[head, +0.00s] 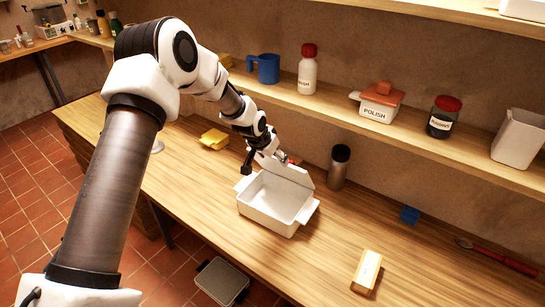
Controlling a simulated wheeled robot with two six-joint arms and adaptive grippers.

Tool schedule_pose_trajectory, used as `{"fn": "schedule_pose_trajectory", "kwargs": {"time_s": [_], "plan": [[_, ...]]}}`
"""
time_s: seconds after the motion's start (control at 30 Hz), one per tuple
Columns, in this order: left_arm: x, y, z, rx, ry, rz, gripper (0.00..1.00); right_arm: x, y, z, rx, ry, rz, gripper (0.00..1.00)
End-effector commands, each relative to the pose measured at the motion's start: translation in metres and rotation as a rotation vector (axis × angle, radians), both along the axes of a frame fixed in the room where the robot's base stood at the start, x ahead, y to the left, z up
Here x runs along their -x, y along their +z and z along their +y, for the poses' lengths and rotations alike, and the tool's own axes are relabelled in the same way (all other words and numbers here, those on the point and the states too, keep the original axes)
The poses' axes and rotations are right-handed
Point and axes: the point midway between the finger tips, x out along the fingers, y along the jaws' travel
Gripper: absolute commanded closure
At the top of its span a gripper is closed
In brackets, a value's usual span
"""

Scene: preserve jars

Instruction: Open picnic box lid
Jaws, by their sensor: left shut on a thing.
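The white picnic box (270,222) stands on the wooden counter, open at the top and looking empty. Its lid (288,174) stands up at the back edge of the box, tilted. My left gripper (271,159) is at the top of the lid and shut on it. The fingertips are small and partly hidden by the arm. My right gripper is not in view.
A dark steel flask (339,167) stands just right of the lid. A shelf (450,160) with jars runs above. The front counter beside the box is clear.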

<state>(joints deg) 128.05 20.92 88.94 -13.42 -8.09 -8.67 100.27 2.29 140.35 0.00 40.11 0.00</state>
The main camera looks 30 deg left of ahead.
Motion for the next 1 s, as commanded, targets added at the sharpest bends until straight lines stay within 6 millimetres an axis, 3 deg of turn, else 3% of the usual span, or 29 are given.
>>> {"fn": "schedule_pose_trajectory", "kwargs": {"time_s": [0.6,0.63,0.7,1.0], "plan": [[-0.0005,0.0009,0.0001,0.0,0.0,-0.002,0.9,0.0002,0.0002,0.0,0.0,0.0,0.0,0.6],[-0.0005,0.0009,0.0001,0.0,0.0,-0.002,0.24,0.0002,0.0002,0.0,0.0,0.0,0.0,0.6],[-0.0005,0.0009,0.0001,0.0,0.0,-0.002,0.02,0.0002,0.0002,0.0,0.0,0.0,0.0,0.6],[-0.0002,0.0006,0.0001,0.0,0.0,-0.002,0.02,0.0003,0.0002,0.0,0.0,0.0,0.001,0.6]]}}
